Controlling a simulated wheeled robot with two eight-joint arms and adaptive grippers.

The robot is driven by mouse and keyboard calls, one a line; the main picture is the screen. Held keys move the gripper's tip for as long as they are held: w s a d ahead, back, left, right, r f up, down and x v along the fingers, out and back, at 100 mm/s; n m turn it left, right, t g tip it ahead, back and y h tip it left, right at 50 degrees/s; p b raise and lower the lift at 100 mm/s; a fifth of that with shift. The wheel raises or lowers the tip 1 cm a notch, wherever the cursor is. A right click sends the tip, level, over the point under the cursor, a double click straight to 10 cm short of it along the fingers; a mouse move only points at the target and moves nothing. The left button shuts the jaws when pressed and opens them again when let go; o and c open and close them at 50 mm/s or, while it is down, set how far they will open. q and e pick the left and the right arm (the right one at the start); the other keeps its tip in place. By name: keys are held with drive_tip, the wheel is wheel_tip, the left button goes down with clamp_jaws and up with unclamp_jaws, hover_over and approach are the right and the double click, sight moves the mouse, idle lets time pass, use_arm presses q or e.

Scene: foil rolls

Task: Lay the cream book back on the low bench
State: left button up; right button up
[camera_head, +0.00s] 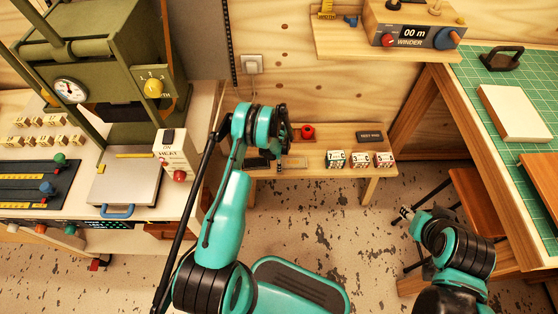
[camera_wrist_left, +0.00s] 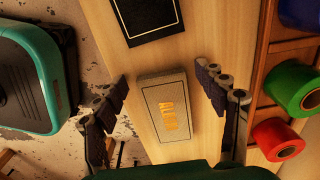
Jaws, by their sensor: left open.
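The cream book (camera_wrist_left: 167,106), with gold lettering on its cover, lies flat on the low bench (camera_wrist_left: 186,62) in the left wrist view. My left gripper (camera_wrist_left: 160,77) is open, with one finger on each side of the book and gaps between. In the head view my left gripper (camera_head: 284,138) is over the left part of the low bench (camera_head: 320,165), and the arm hides part of it. My right gripper (camera_head: 405,213) is to the right of the bench, apart from it; its jaw opening is too small to judge.
A black book (camera_wrist_left: 150,17) lies beside the cream one. Red (camera_wrist_left: 278,139), green and blue rolls stand in a rack behind the bench. The heat press (camera_head: 125,180) stands left; the green-matted table (camera_head: 505,75) stands right.

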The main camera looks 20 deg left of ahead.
use_arm(q)
drive_tip(key=s+d+r+n+t+p, duration=0.1)
drive_tip(key=s+d+r+n, duration=0.1)
drive_tip(key=r, duration=1.2)
drive_tip(key=s+d+r+n+t+p, duration=0.1)
drive_tip(key=s+d+r+n+p, duration=0.1)
drive_tip(key=r, duration=1.1)
drive_tip(key=s+d+r+n+t+p, duration=0.1)
drive_tip(key=s+d+r+n, duration=0.1)
drive_tip(key=r, duration=1.2)
drive_tip(key=s+d+r+n+t, duration=0.1)
drive_tip(key=s+d+r+n, duration=0.1)
drive_tip(key=s, duration=0.4)
drive_tip(key=s+d+r+n+t, duration=0.1)
drive_tip(key=s+d+r+n, duration=0.1)
drive_tip(key=s, duration=0.5)
drive_tip(key=s+d+r+n+t, duration=0.1)
drive_tip(key=s+r+n+t, duration=0.1)
drive_tip(key=s, duration=0.5)
drive_tip(key=shift+d+r+n, duration=0.4)
drive_tip(key=shift+r, duration=0.5)
